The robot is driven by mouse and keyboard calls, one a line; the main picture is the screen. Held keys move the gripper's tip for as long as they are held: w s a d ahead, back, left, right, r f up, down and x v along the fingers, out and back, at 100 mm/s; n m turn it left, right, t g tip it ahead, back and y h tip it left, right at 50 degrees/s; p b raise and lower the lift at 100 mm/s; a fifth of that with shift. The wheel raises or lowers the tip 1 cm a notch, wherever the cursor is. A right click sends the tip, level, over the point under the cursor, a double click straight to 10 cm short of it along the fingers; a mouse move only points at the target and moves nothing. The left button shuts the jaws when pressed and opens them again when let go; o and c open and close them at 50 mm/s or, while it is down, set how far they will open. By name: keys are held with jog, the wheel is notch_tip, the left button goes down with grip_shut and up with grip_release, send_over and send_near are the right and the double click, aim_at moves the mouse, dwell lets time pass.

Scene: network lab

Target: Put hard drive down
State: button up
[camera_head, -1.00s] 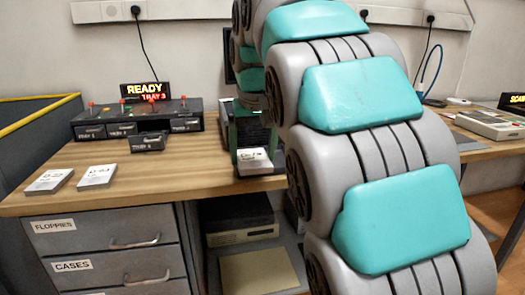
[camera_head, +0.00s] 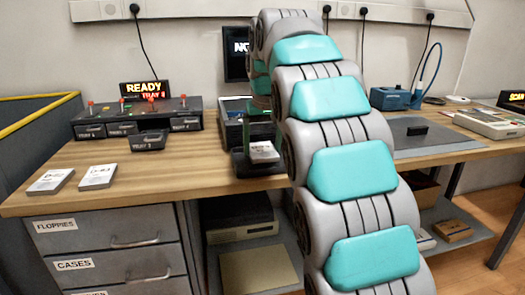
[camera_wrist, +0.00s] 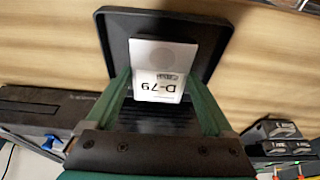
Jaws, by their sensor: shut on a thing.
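My gripper (camera_wrist: 158,95) has two green fingers, shut on a hard drive (camera_wrist: 163,62). The drive is a pale flat block with a white label reading D-79, upside down in the wrist view. In the head view the hard drive (camera_head: 263,152) is in front of a dark tray or box at the middle of the wooden desk. In the wrist view it overlaps a black shallow tray (camera_wrist: 216,60); I cannot tell whether it touches it. Two more labelled drives (camera_head: 51,181) (camera_head: 97,176) lie flat on the desk at left.
A dark device with several trays (camera_head: 138,120) stands at the back left under a READY sign (camera_head: 145,88). One small tray (camera_head: 149,141) is in front of it. Drawers labelled FLOPPIES and CASES (camera_head: 110,235) are below. Bare desk (camera_head: 180,175) lies between the drives and my gripper.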

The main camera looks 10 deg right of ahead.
jog(key=shift+f, duration=0.9)
jog(key=shift+f, duration=0.15)
jog(key=o, duration=1.3)
